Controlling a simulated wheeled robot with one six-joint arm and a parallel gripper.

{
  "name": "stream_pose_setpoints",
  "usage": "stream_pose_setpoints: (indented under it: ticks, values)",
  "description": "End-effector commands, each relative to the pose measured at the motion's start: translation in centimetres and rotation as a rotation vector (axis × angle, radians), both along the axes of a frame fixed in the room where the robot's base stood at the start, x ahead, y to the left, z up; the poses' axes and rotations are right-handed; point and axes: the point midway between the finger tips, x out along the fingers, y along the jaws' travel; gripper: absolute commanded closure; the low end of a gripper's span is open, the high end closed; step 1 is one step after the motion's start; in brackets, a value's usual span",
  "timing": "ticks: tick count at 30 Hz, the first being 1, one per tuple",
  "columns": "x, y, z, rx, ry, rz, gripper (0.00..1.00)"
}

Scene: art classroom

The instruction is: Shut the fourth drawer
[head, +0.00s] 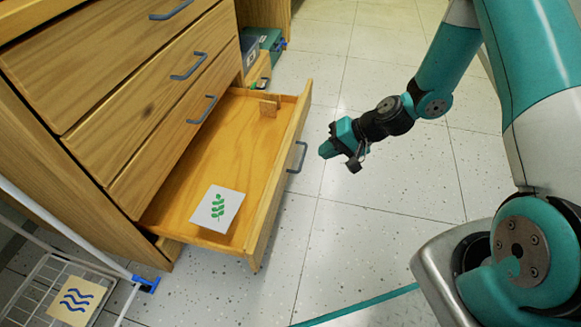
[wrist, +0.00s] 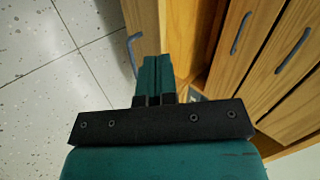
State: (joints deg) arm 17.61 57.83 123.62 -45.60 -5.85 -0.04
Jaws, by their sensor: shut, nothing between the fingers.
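The wooden cabinet has several drawers with grey-blue bar handles. The lowest one showing, the fourth drawer (head: 236,155), is pulled far out, and those above it are shut. Its handle (head: 297,158) is on the front panel, and it also shows in the wrist view (wrist: 131,52). In the drawer lie a white card with a green leaf print (head: 218,209) and a small wooden block (head: 268,107). My gripper (head: 324,149) is shut and empty, just right of the drawer front in the head view. In the wrist view its fingertips (wrist: 155,60) overlap the drawer front; contact cannot be told.
A wire basket (head: 45,285) with a wave-print card (head: 75,300) stands at the lower left. A green box (head: 268,40) and a dark box sit beyond the cabinet. The tiled floor (head: 390,180) right of the drawer is clear, apart from a teal floor strip (head: 355,306).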

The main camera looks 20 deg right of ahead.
Motion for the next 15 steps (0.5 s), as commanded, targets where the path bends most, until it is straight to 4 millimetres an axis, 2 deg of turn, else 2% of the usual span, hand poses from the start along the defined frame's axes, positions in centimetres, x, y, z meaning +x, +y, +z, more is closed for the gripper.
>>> stream_pose_setpoints:
  ticks: [1, 3, 7, 11, 15]
  values:
    - [-0.1, -0.8, -1.6, 0.017, 0.017, -0.049, 1.00]
    - [-0.1, -1.4, -3.1, 0.033, 0.024, -0.098, 1.00]
    - [-0.1, -1.9, -4.6, 0.044, 0.030, -0.141, 1.00]
    - [0.2, -1.4, -5.6, 0.045, 0.030, -0.144, 1.00]
    - [1.0, 0.2, -7.4, 0.044, 0.030, -0.140, 1.00]
